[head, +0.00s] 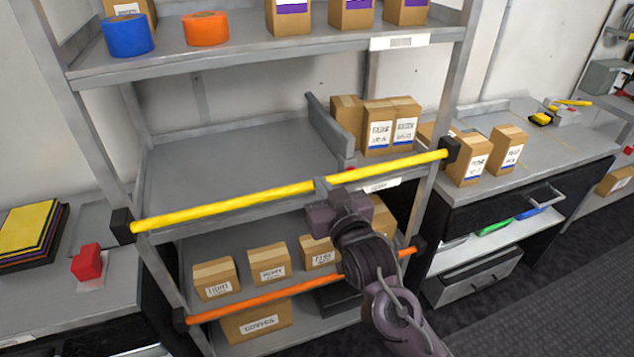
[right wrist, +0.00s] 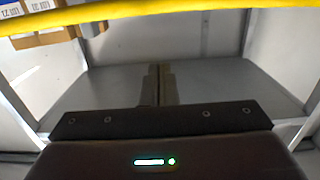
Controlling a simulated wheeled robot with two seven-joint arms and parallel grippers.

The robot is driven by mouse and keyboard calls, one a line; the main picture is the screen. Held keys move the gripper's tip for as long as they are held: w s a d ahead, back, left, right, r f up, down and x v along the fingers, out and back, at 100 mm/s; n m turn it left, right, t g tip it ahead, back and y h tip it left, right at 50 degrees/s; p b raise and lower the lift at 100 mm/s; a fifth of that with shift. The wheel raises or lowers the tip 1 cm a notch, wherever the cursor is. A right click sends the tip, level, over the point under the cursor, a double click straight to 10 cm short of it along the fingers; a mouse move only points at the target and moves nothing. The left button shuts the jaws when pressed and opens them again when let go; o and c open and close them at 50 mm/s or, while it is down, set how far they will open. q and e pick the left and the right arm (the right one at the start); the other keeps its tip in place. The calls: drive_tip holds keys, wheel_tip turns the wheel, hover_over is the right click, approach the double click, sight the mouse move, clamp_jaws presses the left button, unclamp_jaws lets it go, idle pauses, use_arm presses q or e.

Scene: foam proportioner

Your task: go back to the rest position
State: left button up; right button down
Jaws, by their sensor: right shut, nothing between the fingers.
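My right gripper (head: 322,185) is in front of the middle shelf, and its fingers overlap the yellow bar in the head view. In the right wrist view its fingers (right wrist: 160,84) are together with nothing between them, pointing at the grey shelf surface. The yellow bar (head: 240,197) runs across the front of the rack between two black end blocks. In the right wrist view the yellow bar (right wrist: 170,15) crosses the top, apart from the fingers. My left gripper is in neither view.
An orange bar (head: 270,299) crosses the lower shelf, behind my right arm. Cardboard boxes (head: 379,128) stand at the right of the middle shelf, beside a grey divider (head: 330,132). The shelf's left part is clear. A side counter (head: 545,150) stands at right, a red block (head: 87,263) at left.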

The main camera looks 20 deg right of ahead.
drive_tip(key=s+b, duration=0.1)
drive_tip(key=s, duration=0.5)
drive_tip(key=w+d+f+n+g, duration=0.1)
drive_tip(key=w+f+g, duration=0.1)
drive_tip(key=f, duration=0.8)
drive_tip(key=w+f+g, duration=0.1)
drive_tip(key=f+g, duration=0.1)
drive_tip(key=f, duration=0.8)
drive_tip(key=s+d+f+g+h, duration=0.15)
drive_tip(key=s+f, duration=0.25)
drive_tip(key=f, duration=0.8)
drive_tip(key=s+d+f+g+y, duration=0.1)
drive_tip(key=s+f+g, duration=0.25)
drive_tip(key=f, duration=0.95)
drive_tip(key=s+d+f+n+g, duration=0.1)
drive_tip(key=s+f+g, duration=0.2)
drive_tip(key=s+f, duration=1.05)
drive_tip(key=s+f+g, duration=0.2)
drive_tip(key=s+f, duration=0.2)
drive_tip(key=s, duration=0.6)
drive_tip(key=s+f+g, duration=0.2)
drive_tip(key=s+f, duration=0.3)
drive_tip(key=s, duration=0.5)
drive_tip(key=shift+d+g, duration=0.3)
drive_tip(key=shift+d, duration=0.05)
drive_tip(key=shift+f, duration=0.1)
